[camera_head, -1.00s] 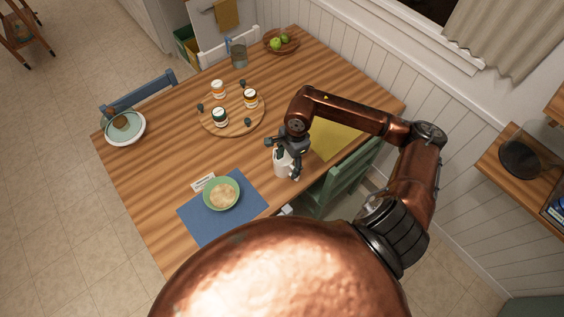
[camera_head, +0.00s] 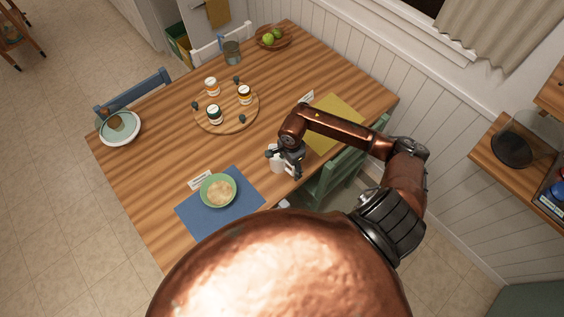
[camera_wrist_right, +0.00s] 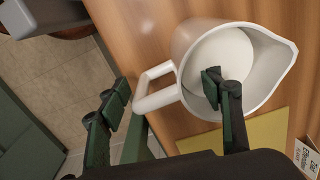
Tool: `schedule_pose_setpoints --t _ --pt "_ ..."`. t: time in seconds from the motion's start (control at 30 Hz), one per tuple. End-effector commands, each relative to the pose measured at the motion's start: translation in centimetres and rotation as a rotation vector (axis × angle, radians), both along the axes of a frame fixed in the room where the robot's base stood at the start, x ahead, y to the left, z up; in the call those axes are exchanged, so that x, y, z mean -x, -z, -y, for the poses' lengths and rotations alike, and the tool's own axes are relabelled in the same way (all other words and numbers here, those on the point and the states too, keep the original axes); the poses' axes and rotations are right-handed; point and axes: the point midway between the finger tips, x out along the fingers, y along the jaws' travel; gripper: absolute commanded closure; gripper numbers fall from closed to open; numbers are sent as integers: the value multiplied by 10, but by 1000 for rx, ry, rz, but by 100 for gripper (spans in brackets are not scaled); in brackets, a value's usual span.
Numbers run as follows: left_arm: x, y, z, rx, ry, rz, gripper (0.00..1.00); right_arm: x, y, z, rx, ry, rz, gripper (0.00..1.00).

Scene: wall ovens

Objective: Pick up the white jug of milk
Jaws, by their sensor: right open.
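The white jug of milk (camera_head: 277,161) stands on the wooden table near its right edge, partly hidden by my right gripper (camera_head: 285,163). In the right wrist view the jug (camera_wrist_right: 188,48) shows from above, with milk inside and its handle (camera_wrist_right: 150,82) toward the left. My right gripper (camera_wrist_right: 165,98) is open. One finger is left of the handle and the other overlaps the jug's mouth, so the handle lies between them in the picture. I cannot tell whether either finger touches the jug or reaches inside it. My left gripper is out of view.
A green bowl of food (camera_head: 218,190) sits on a blue mat (camera_head: 190,217) left of the jug. A round wooden board (camera_head: 228,121) with several jars is farther back. A yellow mat (camera_head: 340,110) and a green chair (camera_head: 335,178) are to the right.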

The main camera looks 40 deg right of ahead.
Motion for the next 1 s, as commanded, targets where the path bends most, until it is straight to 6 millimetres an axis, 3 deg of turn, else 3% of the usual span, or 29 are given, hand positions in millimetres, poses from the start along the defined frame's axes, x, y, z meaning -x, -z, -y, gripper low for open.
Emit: schedule_pose_setpoints --t 0.33,1.0 --pt "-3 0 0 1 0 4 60 0 10 0 0 -1 1 40" --pt "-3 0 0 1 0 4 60 0 10 0 1 0 0 87"
